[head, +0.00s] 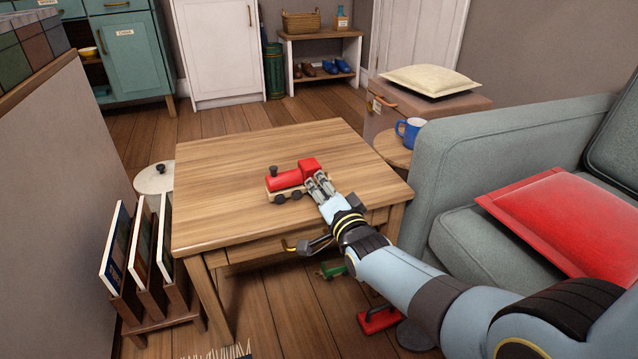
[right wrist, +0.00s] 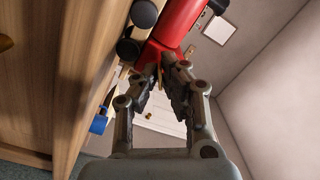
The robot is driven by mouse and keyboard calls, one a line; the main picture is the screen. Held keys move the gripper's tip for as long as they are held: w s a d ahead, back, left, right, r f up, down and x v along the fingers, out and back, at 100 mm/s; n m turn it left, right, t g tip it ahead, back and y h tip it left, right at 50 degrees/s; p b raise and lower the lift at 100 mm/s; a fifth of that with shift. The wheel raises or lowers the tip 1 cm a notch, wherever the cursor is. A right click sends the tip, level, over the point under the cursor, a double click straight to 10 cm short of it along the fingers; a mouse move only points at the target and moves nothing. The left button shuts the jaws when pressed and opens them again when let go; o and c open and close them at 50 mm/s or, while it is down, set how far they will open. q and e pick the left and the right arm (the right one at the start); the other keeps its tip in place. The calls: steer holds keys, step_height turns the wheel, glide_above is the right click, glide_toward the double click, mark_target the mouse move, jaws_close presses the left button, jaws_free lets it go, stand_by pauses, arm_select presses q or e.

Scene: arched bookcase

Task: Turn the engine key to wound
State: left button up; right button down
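The toy engine (head: 284,180) is red with black wheels and a black chimney. It stands upright on the wooden table (head: 225,205). Its cab is at the right end, towards my right gripper (head: 314,178). In the right wrist view the engine's red body (right wrist: 180,30) is at the top, just beyond my right fingertips (right wrist: 163,62). The fingertips are close together at the cab end, seemingly touching or almost touching it. No key can be made out; the fingers may hide it. Whether they grip anything is unclear. My left gripper is not in view.
A grey sofa (head: 465,235) with a red cushion (head: 565,218) stands right of the table. A blue mug (head: 409,131) is on a small side table. A rack of framed boards (head: 143,245) stands at left. The tabletop around the engine is clear.

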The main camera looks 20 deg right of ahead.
steer(key=m, duration=0.2)
steer(key=shift+m, duration=1.3)
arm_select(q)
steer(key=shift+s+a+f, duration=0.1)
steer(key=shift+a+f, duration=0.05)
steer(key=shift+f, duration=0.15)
arm_select(e)
steer(key=shift+m, duration=0.7)
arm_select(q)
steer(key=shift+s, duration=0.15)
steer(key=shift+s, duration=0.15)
arm_select(e)
steer(key=c, duration=1.5)
jaws_free()
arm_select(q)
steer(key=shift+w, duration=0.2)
arm_select(e)
steer(key=s, duration=0.8)
steer(key=s+d, duration=0.1)
steer(key=s, duration=0.3)
